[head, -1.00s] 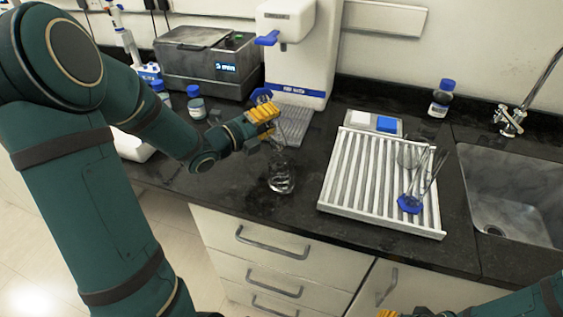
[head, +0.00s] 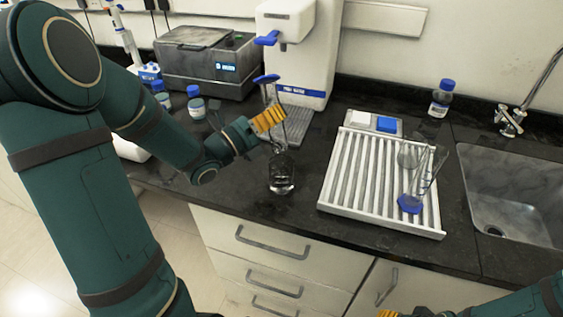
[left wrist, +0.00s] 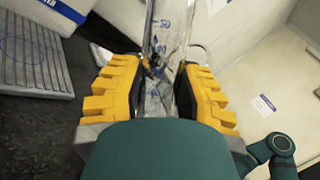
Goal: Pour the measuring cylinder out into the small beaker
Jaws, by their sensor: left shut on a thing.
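My left gripper (head: 268,119) is shut on the clear measuring cylinder (head: 283,130), whose blue foot (head: 266,79) points up. Its open end points down, close above the small beaker (head: 281,178) on the dark counter. I cannot tell whether the cylinder touches the beaker's rim, nor how much liquid is in either. In the left wrist view the cylinder (left wrist: 168,40) stands between the yellow fingers (left wrist: 158,92). My right gripper (head: 390,313) shows only as a sliver at the bottom edge, away from the glassware.
A white ridged rack (head: 345,185) holds glassware, including one piece with a blue foot (head: 409,204). A scale (head: 372,123) stands behind it, and a sink (head: 510,195) is at the right. Blue-capped bottles (head: 195,103) and a water dispenser (head: 300,50) stand behind my left gripper.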

